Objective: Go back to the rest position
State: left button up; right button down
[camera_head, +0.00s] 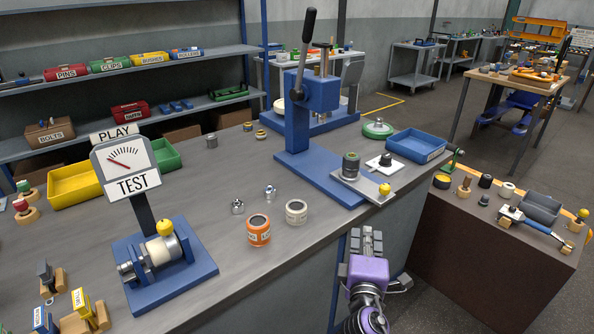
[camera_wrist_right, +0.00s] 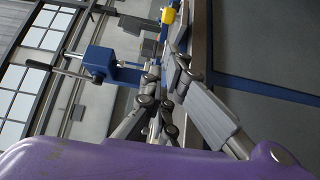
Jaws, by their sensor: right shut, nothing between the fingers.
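My right gripper (camera_head: 367,243) has a purple body and grey fingers. In the head view it stands in front of the workbench's front edge, over the floor, at the lower middle. Its fingers are shut with nothing between them. In the right wrist view the fingers (camera_wrist_right: 160,95) come together near the middle, with the purple housing along the bottom. The gripper is apart from the objects on the bench. My left gripper is in neither view.
The grey workbench (camera_head: 330,220) carries a blue press (camera_head: 315,100), an orange cup (camera_head: 258,230), a white ring (camera_head: 296,211) and a PLAY TEST gauge (camera_head: 125,167). A brown bench (camera_head: 480,235) stands right. Open floor (camera_head: 405,305) lies between them.

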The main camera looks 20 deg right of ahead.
jog(key=s+a+f+m+g+y+p, duration=0.25)
jog(key=s+a+f+m+y, duration=0.4)
jog(key=s+a+f, duration=0.35)
pick_arm(q)
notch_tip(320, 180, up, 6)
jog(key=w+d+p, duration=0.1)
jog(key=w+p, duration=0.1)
jog(key=p, duration=0.1)
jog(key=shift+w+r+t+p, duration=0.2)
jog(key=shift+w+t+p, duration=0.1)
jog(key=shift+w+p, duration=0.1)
pick_arm(e)
jog(key=s+a+f+m+g+y, duration=0.1)
jog(key=s+f, duration=0.4)
jog(key=s, duration=0.8)
jog(key=s+a+f+m+g+y, duration=0.2)
jog(key=s+f, duration=0.4)
jog(key=s, duration=0.7)
jog(key=shift+a+f+m+g, duration=0.2)
jog(key=shift+a+m+g, duration=0.5)
jog(key=shift+m, duration=0.45)
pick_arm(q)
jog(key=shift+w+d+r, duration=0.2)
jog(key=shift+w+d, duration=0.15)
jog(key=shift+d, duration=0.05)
pick_arm(e)
jog(key=shift+d, duration=0.15)
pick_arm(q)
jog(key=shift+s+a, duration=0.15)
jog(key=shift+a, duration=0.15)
